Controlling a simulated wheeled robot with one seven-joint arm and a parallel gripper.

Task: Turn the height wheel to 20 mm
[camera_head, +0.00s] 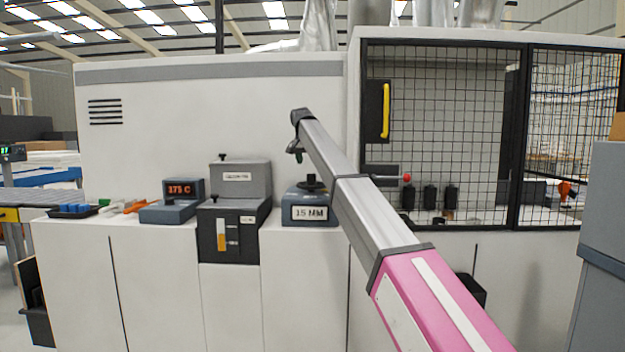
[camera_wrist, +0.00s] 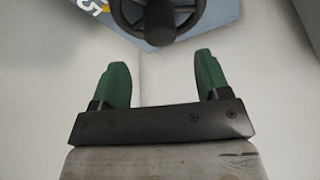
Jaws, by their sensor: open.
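The height wheel (camera_head: 312,184) is a small black handwheel on top of a blue-grey box (camera_head: 309,222). The box has a white label (camera_head: 309,213) reading "15 MM". In the wrist view the black wheel (camera_wrist: 125,22), with rim, spokes and a round hub, is at the top edge, partly cut off. My gripper (camera_head: 295,152) is above and slightly left of the wheel in the head view. Its two green fingers (camera_wrist: 160,75) are apart with nothing between them. They are near the wheel but not around it.
A grey dispenser (camera_head: 238,220) stands just left of the wheel box. Further left are a box reading "175 C" (camera_head: 180,188) and a dark tray with blue items (camera_head: 75,211). A mesh guard (camera_head: 450,90) with a yellow handle is at the right. Space above the wheel is clear.

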